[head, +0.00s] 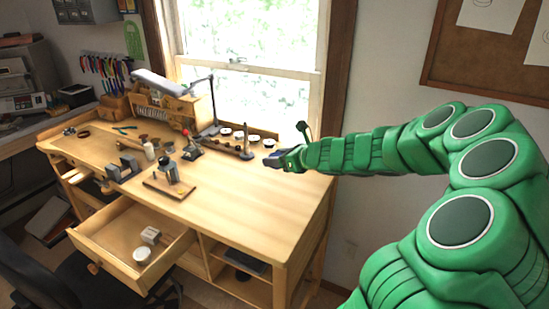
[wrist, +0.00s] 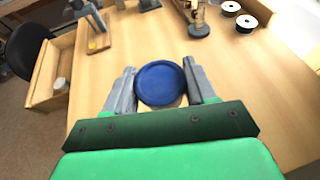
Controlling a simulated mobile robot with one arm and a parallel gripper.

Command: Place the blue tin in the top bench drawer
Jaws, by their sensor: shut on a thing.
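My gripper (head: 281,159) is above the right part of the bench top in the head view. In the wrist view its two grey fingers (wrist: 161,88) are shut on the round blue tin (wrist: 160,80), one finger on each side. In the head view the tin is hard to make out at the gripper. The open bench drawer (head: 96,238) is pulled out at the front left of the bench, well to the left of my gripper. It also shows at the left of the wrist view (wrist: 44,78).
The drawer holds a small grey box (head: 151,235) and a round white item (head: 142,254). On the bench (head: 235,205) stand a vise on a wooden block (head: 170,181), a ring mandrel (head: 246,143), a lamp (head: 213,105) and several spools. The bench's front right is clear.

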